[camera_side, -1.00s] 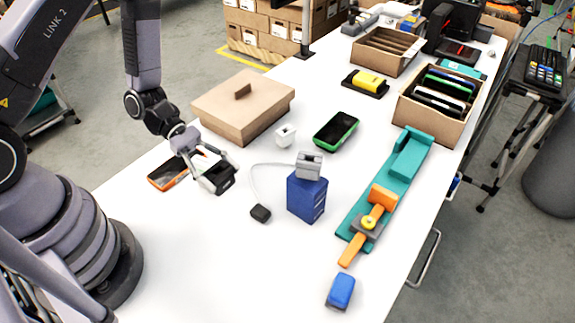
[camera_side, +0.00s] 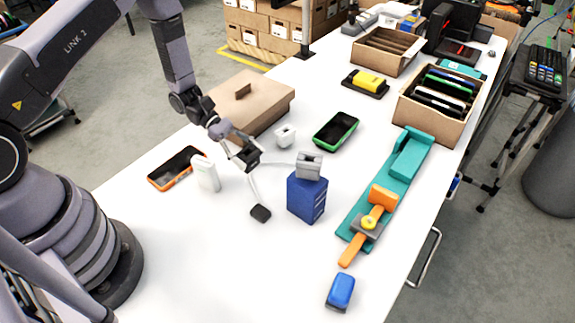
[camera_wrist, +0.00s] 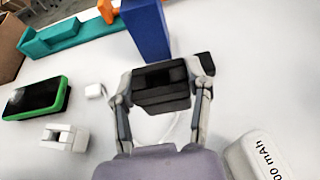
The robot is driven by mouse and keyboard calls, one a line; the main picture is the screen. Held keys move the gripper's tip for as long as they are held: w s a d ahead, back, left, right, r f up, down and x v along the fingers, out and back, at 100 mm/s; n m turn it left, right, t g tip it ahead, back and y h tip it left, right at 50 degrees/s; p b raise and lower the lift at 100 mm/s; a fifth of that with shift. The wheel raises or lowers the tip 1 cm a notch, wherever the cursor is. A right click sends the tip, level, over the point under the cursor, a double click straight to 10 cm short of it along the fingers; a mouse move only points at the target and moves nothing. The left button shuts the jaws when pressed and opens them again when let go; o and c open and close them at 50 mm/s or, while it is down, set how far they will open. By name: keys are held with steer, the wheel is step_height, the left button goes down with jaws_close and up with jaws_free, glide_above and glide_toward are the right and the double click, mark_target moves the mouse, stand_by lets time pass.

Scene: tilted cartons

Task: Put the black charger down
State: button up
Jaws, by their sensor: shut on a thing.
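My gripper (camera_side: 243,157) is shut on the black charger (camera_wrist: 160,86), which sits between both fingertips in the wrist view. In the side view the black charger (camera_side: 249,156) appears held above the white table, between the white power bank and the blue box. How high it is cannot be told exactly. The charger and fingers hide part of the table and of a white cable beneath.
A blue box (camera_side: 307,198) stands to the right with a grey block (camera_side: 309,165) on top. A black plug (camera_side: 260,213) lies in front. A white power bank (camera_side: 206,174), orange phone (camera_side: 176,168), white adapter (camera_side: 285,136) and green phone (camera_side: 335,131) surround the gripper.

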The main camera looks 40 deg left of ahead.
steer(key=shift+w+d+f, duration=0.15)
steer(key=shift+w+f, duration=0.4)
steer(key=shift+f, duration=0.15)
steer(key=shift+w+f, duration=0.2)
steer(key=shift+f, duration=1.55)
steer(key=shift+f, duration=0.15)
steer(key=o, duration=1.2)
